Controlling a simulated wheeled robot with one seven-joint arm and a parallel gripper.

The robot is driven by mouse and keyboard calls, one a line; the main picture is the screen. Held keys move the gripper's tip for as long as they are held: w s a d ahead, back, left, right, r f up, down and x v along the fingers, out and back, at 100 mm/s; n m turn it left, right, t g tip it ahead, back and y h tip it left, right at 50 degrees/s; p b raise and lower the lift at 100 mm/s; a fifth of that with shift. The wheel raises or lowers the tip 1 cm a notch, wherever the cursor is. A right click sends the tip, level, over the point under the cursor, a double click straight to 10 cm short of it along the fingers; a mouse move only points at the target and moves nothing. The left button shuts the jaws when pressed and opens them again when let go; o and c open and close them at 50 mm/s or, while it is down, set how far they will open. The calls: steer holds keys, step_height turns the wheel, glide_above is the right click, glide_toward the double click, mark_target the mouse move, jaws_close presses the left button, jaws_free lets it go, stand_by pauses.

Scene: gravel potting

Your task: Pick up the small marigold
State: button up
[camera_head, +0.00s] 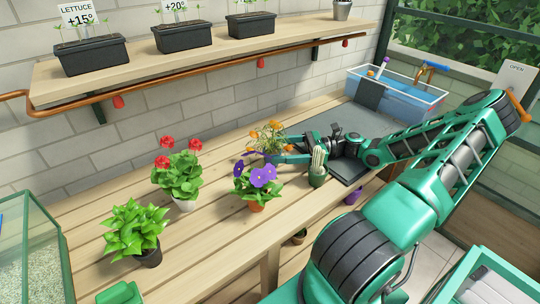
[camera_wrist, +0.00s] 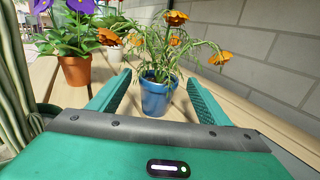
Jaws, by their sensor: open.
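The small marigold (camera_wrist: 160,60) has orange blooms, some of them drooping, and stands upright in a blue pot (camera_wrist: 156,98) on the wooden bench. In the head view the marigold (camera_head: 268,137) is at the middle of the bench, its pot mostly hidden behind my gripper and the purple flowers. My gripper (camera_wrist: 160,88) is open, with one finger on each side of the blue pot in the wrist view. The fingers look apart from the pot, with a gap on both sides. In the head view my gripper (camera_head: 278,158) reaches in from the right at low height.
A purple-flowered plant (camera_head: 258,180) in an orange pot stands close in front of the marigold. A cactus (camera_head: 318,168) stands beside my wrist. A red-flowered plant (camera_head: 180,172) and a leafy green plant (camera_head: 138,230) stand to the left. A shelf (camera_head: 210,58) hangs above the bench.

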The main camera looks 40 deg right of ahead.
mark_target(268, 150)
steer(key=shift+x, duration=3.4)
steer(key=shift+c, duration=0.7)
steer(key=c, duration=1.1)
